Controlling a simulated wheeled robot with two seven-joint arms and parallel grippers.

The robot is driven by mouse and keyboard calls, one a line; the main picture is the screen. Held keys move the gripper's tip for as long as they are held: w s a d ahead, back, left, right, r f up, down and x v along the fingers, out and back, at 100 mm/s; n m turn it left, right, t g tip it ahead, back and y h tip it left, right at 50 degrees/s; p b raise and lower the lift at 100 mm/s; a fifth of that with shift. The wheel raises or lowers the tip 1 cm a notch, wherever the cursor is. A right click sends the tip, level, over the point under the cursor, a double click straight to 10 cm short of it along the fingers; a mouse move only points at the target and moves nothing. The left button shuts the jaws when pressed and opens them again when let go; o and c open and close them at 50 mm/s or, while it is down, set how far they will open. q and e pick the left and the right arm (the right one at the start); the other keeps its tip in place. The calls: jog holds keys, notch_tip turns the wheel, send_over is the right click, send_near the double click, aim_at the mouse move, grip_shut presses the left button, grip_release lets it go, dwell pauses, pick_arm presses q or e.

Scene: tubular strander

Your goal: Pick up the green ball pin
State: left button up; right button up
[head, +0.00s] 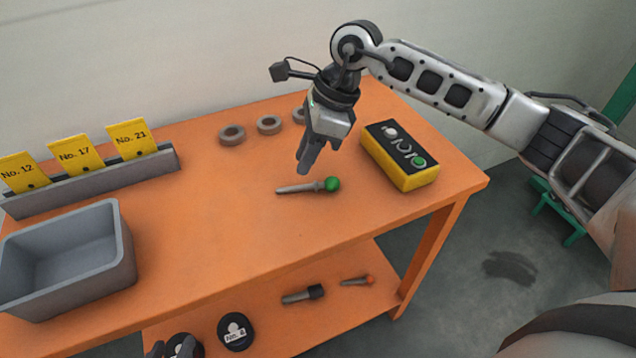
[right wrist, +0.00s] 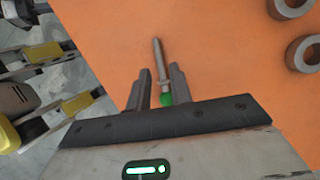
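The green ball pin lies on the orange table top, its grey shank (head: 298,188) pointing left and its green ball (head: 332,184) to the right. My right gripper (head: 305,165) points down above and behind the pin, apart from it in the head view. In the right wrist view its two fingers (right wrist: 158,82) are open with a gap. The green ball (right wrist: 167,99) shows between them, close to the right finger, and the shank (right wrist: 158,65) extends beyond.
A yellow button box (head: 405,172) stands right of the pin. Several grey rings (head: 232,135) lie behind. A grey bin (head: 125,255) and a rack with yellow cards (head: 76,155) are at left.

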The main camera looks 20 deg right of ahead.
aim_at(298, 186)
jog(key=x, duration=0.3)
jog(key=d+x, duration=0.1)
jog(key=shift+s+a+f+p, duration=0.15)
jog(key=shift+s+f+p, duration=0.15)
jog(key=shift+f, duration=0.4)
grip_shut()
jog(key=shift+w, duration=0.1)
